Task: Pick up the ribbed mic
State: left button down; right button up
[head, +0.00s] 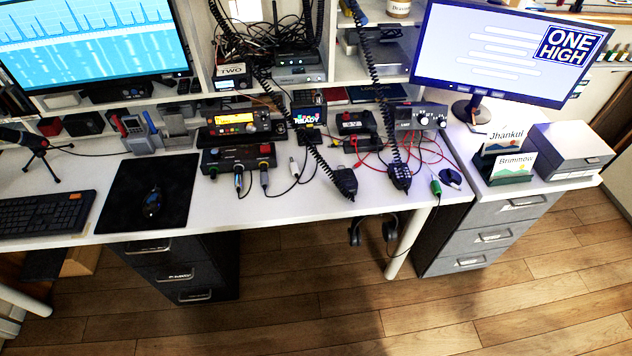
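Two black hand mics rest near the table's front edge, each on a coiled black cord that rises to the shelves. The left hand mic (345,182) has a dark face; ribs on it are too small to make out for sure. The right hand mic (400,176) shows small pale marks like a keypad. A third mic (17,136) stands on a small black tripod at the far left. I cannot tell for certain which is the ribbed one. Neither of my grippers is in view.
The white table (300,207) holds radios, a black control box (238,159), red cables (430,150), a black mouse mat (150,185) and a keyboard (45,214). Headphones (373,230) hang below the front edge. A grey drawer unit (490,232) stands at right. The floor in front is clear.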

aim_at(346, 176)
jog(key=u, duration=0.65)
jog(key=i, duration=1)
jog(key=z, duration=0.85)
